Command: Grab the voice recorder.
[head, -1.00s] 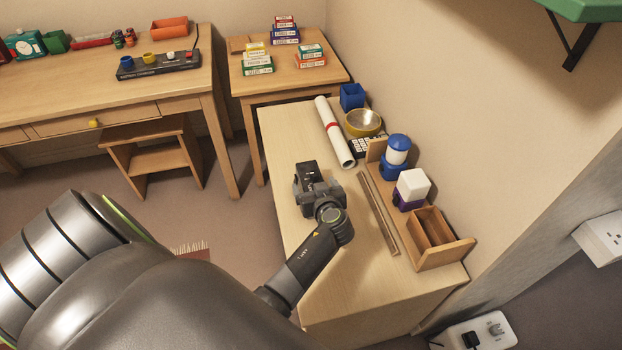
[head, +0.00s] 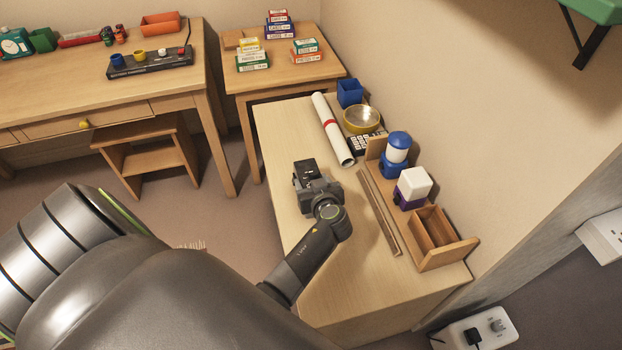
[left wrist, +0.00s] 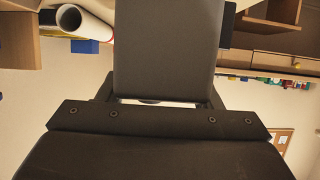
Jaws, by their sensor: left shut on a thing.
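The voice recorder (head: 305,170) is a small dark block at the left part of the light wooden cabinet top (head: 285,125). My left gripper (head: 312,184) comes from the front and is shut on it. I cannot tell whether the recorder touches the top or is just above it. In the left wrist view a broad dark grey slab (left wrist: 168,45), which looks like the recorder, fills the space in front of the gripper and hides much behind it. My right gripper is in neither view.
A white paper roll (head: 332,130) with a red band lies behind the gripper. A long flat wooden strip (head: 379,212) lies to its right, then a wooden organiser (head: 447,257) with blue and white stamps. The front of the cabinet top is clear.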

